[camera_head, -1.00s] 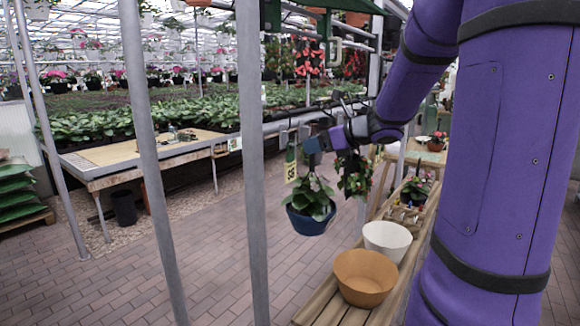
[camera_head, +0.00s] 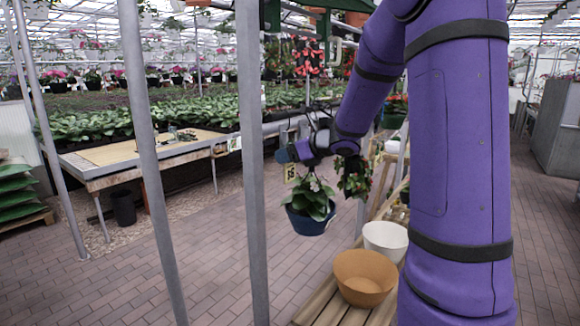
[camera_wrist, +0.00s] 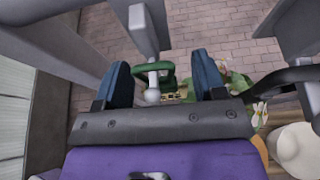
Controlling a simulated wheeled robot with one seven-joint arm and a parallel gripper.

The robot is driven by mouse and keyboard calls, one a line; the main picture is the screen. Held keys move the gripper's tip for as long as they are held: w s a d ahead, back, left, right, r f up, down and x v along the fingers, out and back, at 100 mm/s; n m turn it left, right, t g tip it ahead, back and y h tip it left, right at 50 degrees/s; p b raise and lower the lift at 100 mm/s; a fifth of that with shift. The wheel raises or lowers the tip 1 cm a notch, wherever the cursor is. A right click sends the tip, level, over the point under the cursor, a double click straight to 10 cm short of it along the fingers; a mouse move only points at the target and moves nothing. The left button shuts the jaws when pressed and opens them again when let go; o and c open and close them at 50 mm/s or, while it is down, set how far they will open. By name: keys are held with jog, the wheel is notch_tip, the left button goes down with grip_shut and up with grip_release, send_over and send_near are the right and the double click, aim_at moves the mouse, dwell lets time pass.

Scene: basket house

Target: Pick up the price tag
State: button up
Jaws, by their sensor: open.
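The small yellow price tag (camera_head: 290,172) with dark print hangs at the upper left of a plant in a blue hanging pot (camera_head: 311,222). My gripper (camera_head: 284,155) is just above the tag in the head view, and its blue fingers overlap the tag's upper part. In the wrist view, my gripper (camera_wrist: 162,80) is open, with one blue finger on each side. A green clip-like piece (camera_wrist: 165,72) shows between the fingers, with a bit of the yellow tag (camera_wrist: 171,98) below it. I cannot tell whether the fingers touch it.
Grey metal posts (camera_head: 252,170) stand to the left of the hanging plant. A tan bowl (camera_head: 364,278) and a white bowl (camera_head: 386,240) sit on a slatted wooden bench below. Another plant (camera_head: 353,182) hangs close on the right. Open brick floor lies at lower left.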

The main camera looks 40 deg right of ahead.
jog(key=shift+c, duration=0.2)
jog(key=c, duration=0.8)
jog(key=shift+r, duration=0.15)
